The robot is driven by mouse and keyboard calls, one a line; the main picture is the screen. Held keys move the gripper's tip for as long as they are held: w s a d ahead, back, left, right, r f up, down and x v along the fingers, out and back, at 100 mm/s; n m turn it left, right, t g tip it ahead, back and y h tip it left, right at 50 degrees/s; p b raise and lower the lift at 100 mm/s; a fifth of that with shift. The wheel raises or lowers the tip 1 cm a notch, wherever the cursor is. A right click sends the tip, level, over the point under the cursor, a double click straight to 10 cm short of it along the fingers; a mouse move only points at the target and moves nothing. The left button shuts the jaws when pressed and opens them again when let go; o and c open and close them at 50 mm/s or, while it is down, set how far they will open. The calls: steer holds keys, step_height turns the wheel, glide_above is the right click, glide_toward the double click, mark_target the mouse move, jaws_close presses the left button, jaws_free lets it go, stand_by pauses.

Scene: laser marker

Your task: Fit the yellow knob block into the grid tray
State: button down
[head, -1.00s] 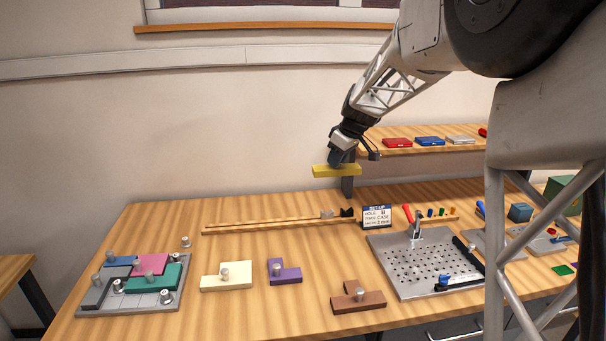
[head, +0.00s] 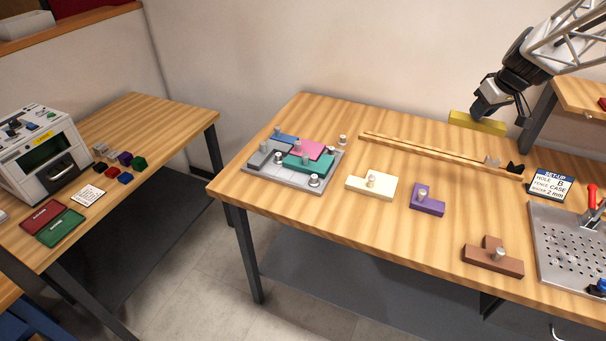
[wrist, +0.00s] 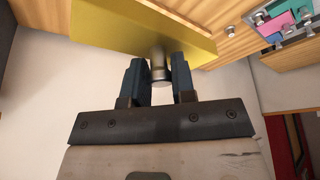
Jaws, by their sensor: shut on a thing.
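The yellow knob block (head: 477,123) is held in the air above the back of the table. In the wrist view the yellow block (wrist: 130,25) fills the top. My gripper (head: 484,110) is shut on its metal knob (wrist: 158,66), with a dark finger on each side in the wrist view (wrist: 158,80). The grid tray (head: 290,180) lies at the table's left end. It holds a blue, a pink, a teal and a grey block with metal knobs. Its front strip shows bare grid cells and a metal post. The tray also shows at the top right of the wrist view (wrist: 282,50).
A cream block (head: 371,186), a purple block (head: 427,200) and a brown block (head: 493,257) lie on the table. A wooden rail (head: 440,153) runs along the back.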

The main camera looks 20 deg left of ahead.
steer(key=s+a+f, duration=0.4)
steer(key=s+a, duration=0.2)
steer(key=a, duration=0.5)
steer(key=s+a+f, duration=0.4)
steer(key=s+a, duration=0.1)
steer(key=a, duration=0.6)
steer(key=s+a+f, duration=0.4)
steer(key=s+a, duration=0.4)
steer(key=s, duration=0.1)
steer(key=s+a+f, duration=0.3)
steer(key=s+a, duration=0.5)
steer(key=s, duration=0.1)
steer(key=shift+a+f, duration=0.15)
steer(key=shift+f, duration=0.25)
steer(key=shift+w, duration=0.1)
steer(key=w+a, duration=0.3)
steer(key=w, duration=0.1)
steer(key=w+a+f, duration=0.1)
steer(key=w+a, duration=0.6)
steer(key=w, duration=0.1)
steer(key=shift+a+f, duration=0.25)
steer(key=shift+a, duration=0.05)
steer(key=shift+f, duration=0.1)
steer(key=shift+f, duration=1.65)
